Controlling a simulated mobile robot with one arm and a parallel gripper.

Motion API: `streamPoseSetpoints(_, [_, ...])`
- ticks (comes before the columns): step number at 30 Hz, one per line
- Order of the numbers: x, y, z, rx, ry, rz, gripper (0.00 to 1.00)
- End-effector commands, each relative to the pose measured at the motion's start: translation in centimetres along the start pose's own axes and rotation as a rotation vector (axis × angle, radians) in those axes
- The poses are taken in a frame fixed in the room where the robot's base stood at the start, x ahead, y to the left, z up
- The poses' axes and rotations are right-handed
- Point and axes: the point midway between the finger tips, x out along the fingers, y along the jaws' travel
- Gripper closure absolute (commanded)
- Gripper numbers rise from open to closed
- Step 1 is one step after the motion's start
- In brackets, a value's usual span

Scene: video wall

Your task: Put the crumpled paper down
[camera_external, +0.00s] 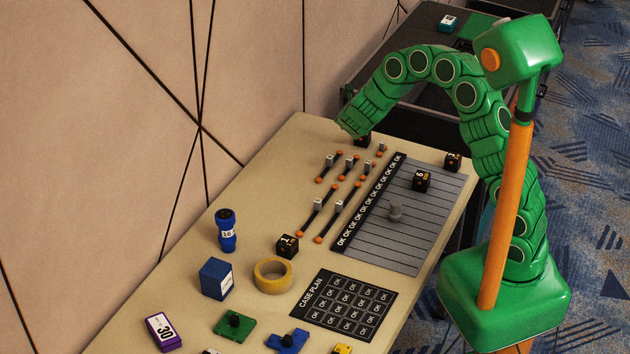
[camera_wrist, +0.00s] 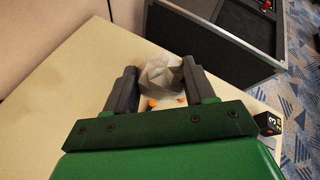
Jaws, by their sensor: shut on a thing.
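The crumpled paper (camera_wrist: 160,74) is a pale grey, faceted ball between the two dark fingers of my gripper (camera_wrist: 161,84) in the wrist view. My gripper is shut on it, with a finger at each side. Beyond the paper in the wrist view is the far end of the beige table (camera_wrist: 50,85). In the external view my gripper (camera_external: 352,128) is at the far end of the table (camera_external: 180,285), near the wall, and the paper is hidden there. I cannot tell whether the paper touches the table.
Orange-tipped sliders (camera_external: 330,161), a black dice-like cube (camera_external: 422,181) on a lined OK sheet (camera_external: 375,240), and another numbered cube (camera_external: 453,161) are near my arm. That cube also shows in the wrist view (camera_wrist: 268,123). A dark open case (camera_wrist: 215,45) stands beyond the table edge.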

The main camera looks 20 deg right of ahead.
Motion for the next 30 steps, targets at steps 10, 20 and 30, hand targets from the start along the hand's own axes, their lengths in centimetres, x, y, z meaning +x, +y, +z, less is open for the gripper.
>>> streamPoseSetpoints(10, [-5.3, 6.6, -2.0, 0.051, 0.032, -0.092, 0.73])
streamPoseSetpoints(20, [-9.4, 10.3, -4.4, 0.083, 0.057, -0.148, 0.73])
streamPoseSetpoints(30, [-8.6, 12.2, -4.5, 0.089, 0.06, -0.157, 0.73])
